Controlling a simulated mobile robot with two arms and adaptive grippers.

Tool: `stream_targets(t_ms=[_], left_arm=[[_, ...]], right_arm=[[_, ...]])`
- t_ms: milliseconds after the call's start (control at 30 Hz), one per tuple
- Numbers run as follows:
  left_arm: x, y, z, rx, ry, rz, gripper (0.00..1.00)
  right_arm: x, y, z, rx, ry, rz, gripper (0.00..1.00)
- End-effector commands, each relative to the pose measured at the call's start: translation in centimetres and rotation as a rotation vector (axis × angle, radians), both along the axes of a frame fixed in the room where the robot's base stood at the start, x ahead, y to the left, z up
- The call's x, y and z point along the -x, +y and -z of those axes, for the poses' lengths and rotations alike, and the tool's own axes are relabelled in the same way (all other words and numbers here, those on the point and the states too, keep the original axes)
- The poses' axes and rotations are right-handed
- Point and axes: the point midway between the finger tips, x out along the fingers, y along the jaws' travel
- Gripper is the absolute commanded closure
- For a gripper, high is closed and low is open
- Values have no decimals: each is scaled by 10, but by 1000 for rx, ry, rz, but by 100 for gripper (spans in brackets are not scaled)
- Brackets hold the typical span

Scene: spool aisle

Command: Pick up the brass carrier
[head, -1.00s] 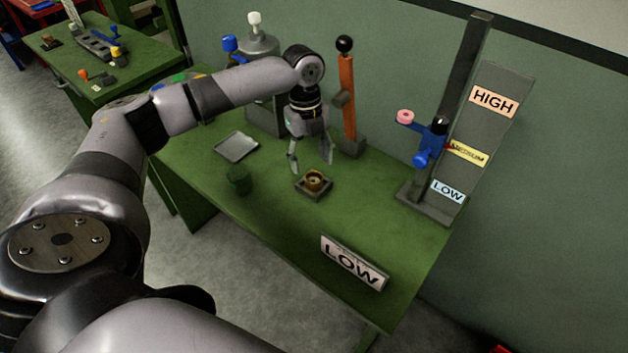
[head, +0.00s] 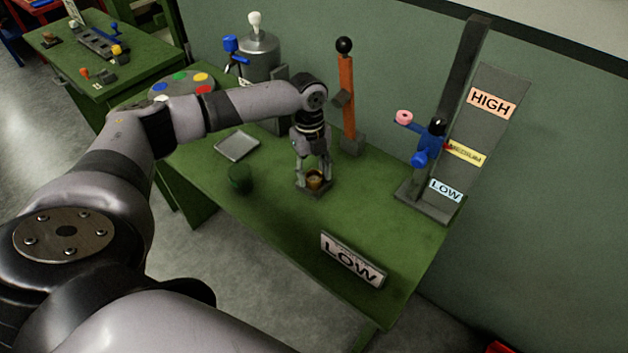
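The brass carrier (head: 315,181) is a small round brass-coloured piece on a dark square base (head: 316,194) on the green table. My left gripper (head: 313,176) points down over it, with one finger at its left side and one at its right. The fingertips are low, close to the base. I cannot tell whether they touch the carrier. The fingers and palm partly hide the carrier. My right gripper is not in view.
A dark green cup (head: 240,178) and a grey tray (head: 237,146) are left of the carrier. An orange post (head: 347,105) stands behind it. A LOW sign (head: 353,262) is in front, and a level stand (head: 425,203) is at right.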

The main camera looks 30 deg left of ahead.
Motion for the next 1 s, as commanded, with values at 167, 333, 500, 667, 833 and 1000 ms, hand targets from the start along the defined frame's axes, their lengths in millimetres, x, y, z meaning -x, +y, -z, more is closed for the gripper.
stream_targets(t_ms=[167, 333, 500, 667, 833, 1000], left_arm=[[0, 0, 0, 0, 0, 0, 70], [0, 0, 0, 0, 0, 0, 81], [0, 0, 0, 0, 0, 0, 93], [0, 0, -1, 0, -1, 0, 99], [0, 0, -3, 1, -2, 0, 99], [-1, 0, -18, 2, -4, 0, 99]], right_arm=[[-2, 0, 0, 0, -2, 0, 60], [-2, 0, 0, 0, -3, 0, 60], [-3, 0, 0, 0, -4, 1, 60], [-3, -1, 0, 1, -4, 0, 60], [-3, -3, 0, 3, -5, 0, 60], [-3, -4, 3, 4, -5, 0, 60]])
